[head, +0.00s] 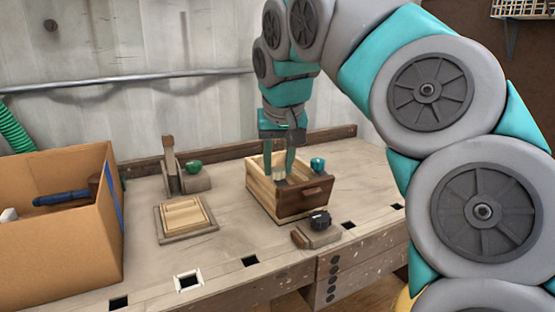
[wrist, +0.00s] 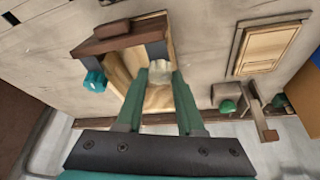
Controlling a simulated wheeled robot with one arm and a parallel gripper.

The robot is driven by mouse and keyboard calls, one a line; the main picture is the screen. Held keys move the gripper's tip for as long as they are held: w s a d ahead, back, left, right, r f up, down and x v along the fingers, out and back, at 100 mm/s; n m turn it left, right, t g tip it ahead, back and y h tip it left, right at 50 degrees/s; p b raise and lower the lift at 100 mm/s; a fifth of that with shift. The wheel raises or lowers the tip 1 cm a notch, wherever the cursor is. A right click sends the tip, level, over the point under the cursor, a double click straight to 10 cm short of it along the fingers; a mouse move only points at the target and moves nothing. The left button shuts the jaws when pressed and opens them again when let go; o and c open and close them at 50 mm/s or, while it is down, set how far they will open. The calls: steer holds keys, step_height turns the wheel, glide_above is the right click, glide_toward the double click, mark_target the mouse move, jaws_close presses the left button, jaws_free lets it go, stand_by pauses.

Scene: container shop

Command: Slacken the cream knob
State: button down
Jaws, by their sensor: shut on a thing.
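The cream knob (wrist: 160,66) shows pale between my fingertips in the wrist view, and it is partly hidden by them. In the head view a small part of the cream knob (head: 280,183) shows below the fingers. My gripper (head: 279,172) points down into an open wooden box (head: 262,198) on the bench. Its green fingers (wrist: 160,75) are shut on the cream knob, one on each side. What the knob is mounted on is hidden by the fingers and the box walls.
A teal knob (head: 318,164) sits at the box's right side. A black knob (head: 320,219) stands in front of the box. A green knob (head: 194,167) and a wooden panel (head: 185,216) are to the left. A cardboard box (head: 60,240) stands far left.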

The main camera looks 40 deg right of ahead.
steer(key=n+y, duration=0.1)
steer(key=n, duration=0.3)
steer(key=shift+d+n+t+y+p, duration=0.1)
steer(key=shift+n+t+y+p, duration=0.2)
steer(key=shift+t+y, duration=0.1)
steer(key=shift+d+n+y, duration=0.1)
steer(key=shift+n+y, duration=0.6)
steer(key=shift+n, duration=1.3)
steer(key=shift+f, duration=0.1)
steer(key=c, duration=0.5)
jaws_free()
